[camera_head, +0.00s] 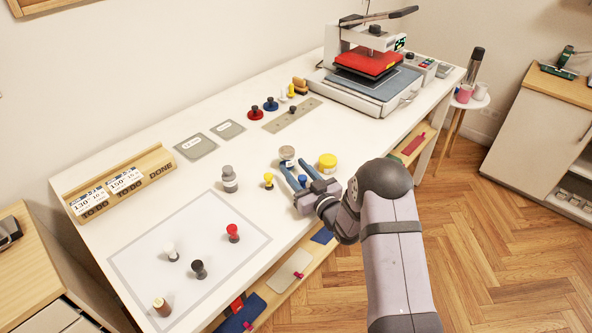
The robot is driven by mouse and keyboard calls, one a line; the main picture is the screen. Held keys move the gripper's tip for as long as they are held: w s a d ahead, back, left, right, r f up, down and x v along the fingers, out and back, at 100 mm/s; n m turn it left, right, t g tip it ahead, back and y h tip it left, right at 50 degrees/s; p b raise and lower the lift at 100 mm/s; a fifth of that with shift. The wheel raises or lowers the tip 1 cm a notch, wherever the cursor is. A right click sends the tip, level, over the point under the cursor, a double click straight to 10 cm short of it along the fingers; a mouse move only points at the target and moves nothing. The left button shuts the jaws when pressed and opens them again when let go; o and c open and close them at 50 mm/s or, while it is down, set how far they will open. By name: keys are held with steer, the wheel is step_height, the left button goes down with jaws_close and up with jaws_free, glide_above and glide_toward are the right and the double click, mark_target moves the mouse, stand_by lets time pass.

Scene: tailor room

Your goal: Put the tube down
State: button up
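No thing here is plainly recognisable as a tube. My gripper (293,165) is low over the front of the white table, with its two blue fingers apart. A small round jar with a grey-white lid (287,153) stands at the fingertips; whether they touch it is unclear. A grey bottle (229,180) stands upright to the left, apart from the gripper. A yellow-lidded jar (327,164) stands just right of the fingers. A small yellow-topped piece (268,180) stands left of them. Nothing is clearly seen held between the fingers.
Red, white, black and brown-topped pieces (233,233) stand on or beside an outlined mat (190,250) at front left. A wooden TO DO/DONE rack (120,185) is at left. Grey plates (195,147) lie behind. A heat press (372,75) stands at the far right. Shelves sit under the front edge.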

mark_target(302, 183)
steer(key=shift+r+p, duration=0.1)
steer(key=shift+p, duration=0.25)
steer(key=b+v, duration=0.1)
steer(key=v, duration=0.1)
steer(key=b+v, duration=0.1)
steer(key=v, duration=0.1)
steer(key=f+b+v, duration=0.1)
steer(key=v, duration=0.1)
steer(key=shift+s+a, duration=0.2)
steer(key=shift+s, duration=0.2)
steer(key=shift+o, duration=0.4)
steer(key=shift+s+d+r, duration=0.15)
steer(key=shift+s, duration=0.25)
steer(key=shift+w+h+b, duration=0.1)
steer(key=shift+h+b, duration=0.2)
steer(key=shift+b, duration=1)
